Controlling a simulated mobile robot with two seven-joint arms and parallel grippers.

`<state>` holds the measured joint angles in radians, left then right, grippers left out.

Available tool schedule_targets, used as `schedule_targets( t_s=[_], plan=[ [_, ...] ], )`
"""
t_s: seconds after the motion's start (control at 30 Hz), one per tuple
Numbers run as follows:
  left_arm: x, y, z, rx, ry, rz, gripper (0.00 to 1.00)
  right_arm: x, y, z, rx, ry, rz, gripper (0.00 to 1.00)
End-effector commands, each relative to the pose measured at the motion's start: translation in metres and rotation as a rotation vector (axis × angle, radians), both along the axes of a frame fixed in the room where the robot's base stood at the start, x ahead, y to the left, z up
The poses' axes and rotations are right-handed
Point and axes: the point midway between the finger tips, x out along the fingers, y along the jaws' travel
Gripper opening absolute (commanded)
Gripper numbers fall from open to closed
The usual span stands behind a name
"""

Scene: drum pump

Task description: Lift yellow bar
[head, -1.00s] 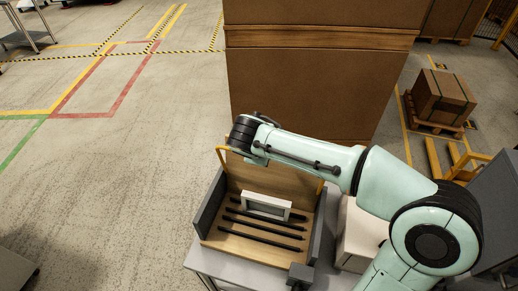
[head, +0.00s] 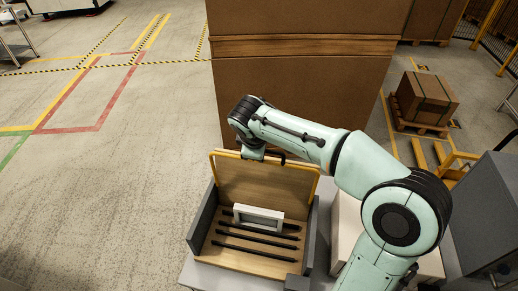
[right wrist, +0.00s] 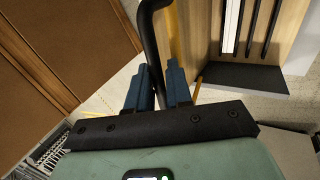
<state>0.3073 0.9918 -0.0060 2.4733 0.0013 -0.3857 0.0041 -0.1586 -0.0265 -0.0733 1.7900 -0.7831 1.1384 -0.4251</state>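The yellow bar (head: 213,168) is a bent frame that stands around the back of a wooden-floored box (head: 270,264). Its left and right ends show in the head view, and my right wrist hides much of its top. In the right wrist view a yellow length (right wrist: 174,35) runs beside a black curved tube, which looks like the bar's grip. My right gripper (right wrist: 158,88) has its blue fingers close on both sides of this black tube and looks shut on it. My left gripper is in neither view.
A white-framed piece (head: 258,217) and several black rods (head: 252,240) lie in the box. A large brown carton (head: 300,75) stands behind. A grey cabinet (head: 490,210) is at the right. The floor at left is open.

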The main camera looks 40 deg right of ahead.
Motion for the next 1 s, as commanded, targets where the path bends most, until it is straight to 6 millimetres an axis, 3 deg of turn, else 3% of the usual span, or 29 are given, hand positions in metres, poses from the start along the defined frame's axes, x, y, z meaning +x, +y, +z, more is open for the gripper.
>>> schedule_targets(
  t_s=[0.2,0.37,0.8,1.0],
  plan=[
    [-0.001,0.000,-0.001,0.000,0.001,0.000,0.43,-0.002,0.000,-0.006,0.001,0.014,-0.003,0.29],
    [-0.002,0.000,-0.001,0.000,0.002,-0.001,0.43,-0.003,0.002,0.000,0.001,0.011,-0.002,0.29],
    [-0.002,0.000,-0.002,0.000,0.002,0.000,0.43,-0.027,0.033,0.086,0.000,-0.006,0.001,0.29],
    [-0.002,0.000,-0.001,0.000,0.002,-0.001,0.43,-0.036,0.043,0.113,-0.001,-0.005,0.001,0.29]
  ],
)
